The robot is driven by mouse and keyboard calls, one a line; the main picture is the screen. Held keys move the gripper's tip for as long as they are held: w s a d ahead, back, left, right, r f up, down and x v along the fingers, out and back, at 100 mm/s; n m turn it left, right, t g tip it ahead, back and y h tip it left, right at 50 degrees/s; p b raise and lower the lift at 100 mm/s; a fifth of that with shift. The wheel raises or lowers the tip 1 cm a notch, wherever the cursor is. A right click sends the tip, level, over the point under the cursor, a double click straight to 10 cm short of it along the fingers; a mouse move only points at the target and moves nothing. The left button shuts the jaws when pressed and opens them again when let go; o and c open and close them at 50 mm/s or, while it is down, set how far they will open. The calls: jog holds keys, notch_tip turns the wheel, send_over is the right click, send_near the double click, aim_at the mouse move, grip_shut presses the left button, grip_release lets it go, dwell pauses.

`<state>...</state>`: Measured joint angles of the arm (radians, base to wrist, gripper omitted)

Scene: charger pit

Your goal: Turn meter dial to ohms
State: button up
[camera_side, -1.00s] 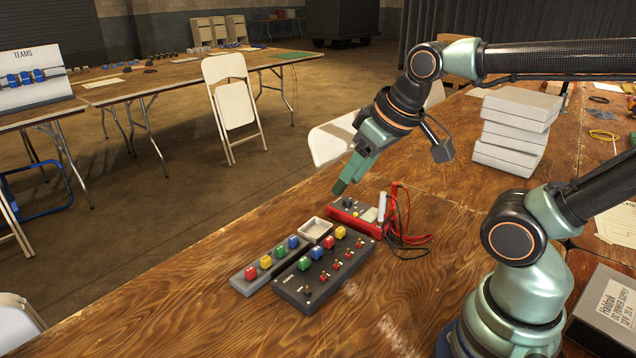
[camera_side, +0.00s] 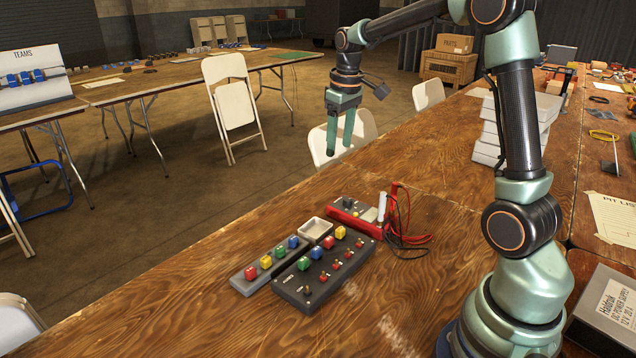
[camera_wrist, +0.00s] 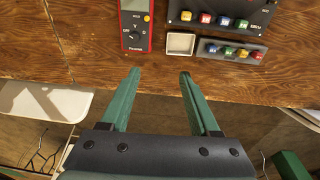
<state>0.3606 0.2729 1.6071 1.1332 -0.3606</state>
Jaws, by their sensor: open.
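The red meter (camera_side: 362,221) lies flat on the wooden table near its far edge. Its dark dial (camera_side: 348,202) faces up. In the wrist view the meter (camera_wrist: 135,12) is at the top, left of centre, with the round dial (camera_wrist: 135,34) below its screen. The dial's pointer is too small to read. My gripper (camera_side: 340,146) points down with its fingers apart and nothing between them. It is above and beyond the meter, near the table's far edge, and touches nothing. In the wrist view its open fingers (camera_wrist: 160,76) are on the near side of the meter.
Right of the meter are probes and leads (camera_side: 400,225). To its left are a small white tray (camera_side: 313,232), a grey block strip (camera_side: 245,284) and a black switch box (camera_side: 295,291). A white chair (camera_side: 365,128) is beyond the edge.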

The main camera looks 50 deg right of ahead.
jog(key=g, duration=0.1)
send_over(348, 199)
notch_tip(348, 199, down, 6)
jog(key=shift+y, duration=0.3)
notch_tip(348, 199, down, 12)
jog(key=shift+f, duration=0.2)
grip_shut()
